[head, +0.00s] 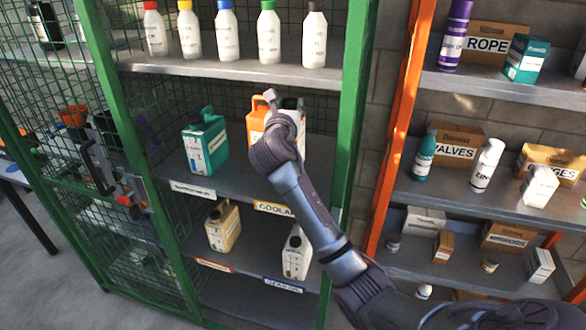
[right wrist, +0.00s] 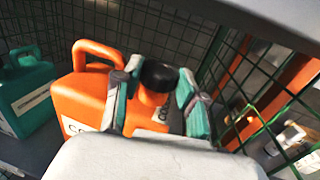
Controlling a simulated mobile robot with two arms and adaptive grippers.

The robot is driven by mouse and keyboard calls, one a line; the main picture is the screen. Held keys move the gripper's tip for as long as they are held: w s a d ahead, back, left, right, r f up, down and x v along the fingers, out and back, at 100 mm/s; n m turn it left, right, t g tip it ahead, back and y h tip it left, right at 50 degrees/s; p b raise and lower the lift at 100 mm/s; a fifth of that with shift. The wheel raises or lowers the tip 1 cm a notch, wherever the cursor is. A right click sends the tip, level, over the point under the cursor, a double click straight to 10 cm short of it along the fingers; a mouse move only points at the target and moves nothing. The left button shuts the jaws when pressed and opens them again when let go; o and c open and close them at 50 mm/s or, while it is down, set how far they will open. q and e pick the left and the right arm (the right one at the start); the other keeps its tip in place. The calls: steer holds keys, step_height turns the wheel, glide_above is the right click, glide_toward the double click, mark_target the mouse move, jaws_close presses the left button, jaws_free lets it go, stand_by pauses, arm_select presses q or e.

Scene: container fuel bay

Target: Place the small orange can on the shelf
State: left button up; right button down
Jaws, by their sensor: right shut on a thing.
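The orange can (head: 256,116) with a black cap is inside the green-framed cage, over the middle shelf (head: 235,180), right of a teal can (head: 205,144). My right gripper (head: 274,108) reaches in from the lower right and hides much of the can. In the right wrist view my right gripper (right wrist: 156,100) has its fingers on both sides of the neck and black cap of the orange can (right wrist: 88,97). The can looks upright. Its base is hidden, so I cannot tell whether it touches the shelf. My left gripper is not in view.
Several white bottles (head: 226,36) stand on the shelf above. A beige can (head: 223,227) and a white can (head: 297,252) stand below. A green post (head: 350,120) borders the cage on the right. An open mesh door (head: 60,130) is at left.

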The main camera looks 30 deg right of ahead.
step_height(320, 180, down, 9)
steer(key=shift+f+p, duration=0.15)
steer(key=shift+p, duration=0.15)
steer(key=c, duration=0.7)
jaws_free()
steer(key=shift+s, duration=0.1)
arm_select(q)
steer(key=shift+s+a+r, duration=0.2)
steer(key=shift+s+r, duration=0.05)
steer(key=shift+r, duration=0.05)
arm_select(e)
steer(key=shift+o, duration=0.2)
steer(key=shift+a, duration=0.1)
steer(key=shift+s+a+f, duration=0.1)
steer(key=shift+s+a, duration=0.15)
steer(key=shift+s, duration=0.1)
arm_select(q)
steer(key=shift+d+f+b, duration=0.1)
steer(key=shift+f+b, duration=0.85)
arm_select(e)
steer(key=v, duration=1.1)
steer(key=shift+s, duration=0.1)
